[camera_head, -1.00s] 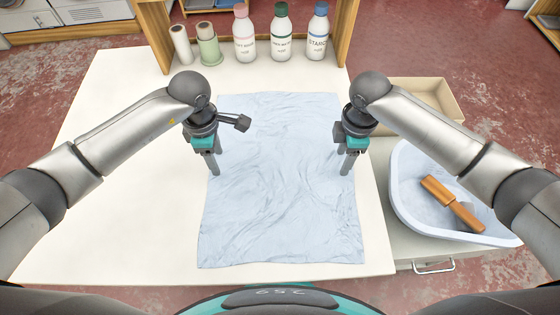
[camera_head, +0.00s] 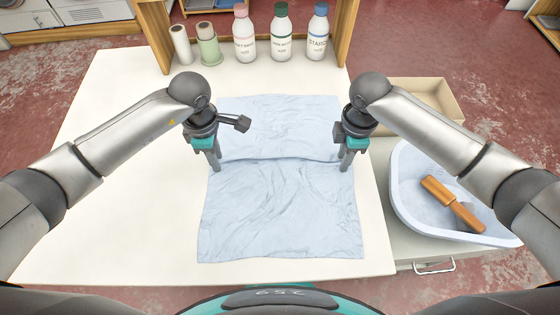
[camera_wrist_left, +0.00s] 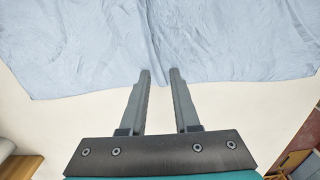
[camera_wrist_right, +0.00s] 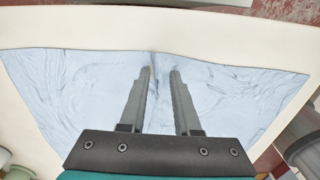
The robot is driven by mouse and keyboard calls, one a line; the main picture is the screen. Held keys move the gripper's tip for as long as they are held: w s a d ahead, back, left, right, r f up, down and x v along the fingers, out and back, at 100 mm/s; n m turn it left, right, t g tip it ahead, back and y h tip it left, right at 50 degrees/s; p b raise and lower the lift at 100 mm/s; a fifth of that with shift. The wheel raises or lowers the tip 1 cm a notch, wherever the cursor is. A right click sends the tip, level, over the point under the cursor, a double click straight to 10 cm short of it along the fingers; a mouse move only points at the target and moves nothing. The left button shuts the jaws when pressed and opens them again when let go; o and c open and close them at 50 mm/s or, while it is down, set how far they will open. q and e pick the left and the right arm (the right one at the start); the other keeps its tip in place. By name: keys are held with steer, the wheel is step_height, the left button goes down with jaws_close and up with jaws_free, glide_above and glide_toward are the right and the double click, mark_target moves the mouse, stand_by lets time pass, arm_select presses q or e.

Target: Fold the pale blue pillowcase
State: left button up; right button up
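The pale blue pillowcase (camera_head: 280,212) lies on the white table, its near and far parts spread and slightly wrinkled. A raised ridge crosses its middle from side to side, between my two grippers. My left gripper (camera_head: 215,166) is at the left end of this ridge, and my right gripper (camera_head: 346,166) is at the right end. In the left wrist view the cloth (camera_wrist_left: 100,45) runs up to the fingertips (camera_wrist_left: 160,74) in a crease. In the right wrist view it bunches between the fingertips (camera_wrist_right: 162,72). A narrow gap shows between each finger pair, with cloth gathered there.
The white table (camera_head: 110,190) is clear on the left. Bottles (camera_head: 282,35) and rolls stand in a wooden shelf at the back. A pale blue basin (camera_head: 405,200) with a wooden-handled brush (camera_head: 452,204) and a beige box (camera_head: 425,90) are at the right.

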arm_select(q)
steer(key=shift+s+f, duration=0.1)
steer(key=c, duration=0.4)
arm_select(e)
steer(key=shift+s+f, duration=0.1)
steer(key=c, duration=0.4)
arm_select(q)
jaws_close()
arm_select(e)
jaws_close()
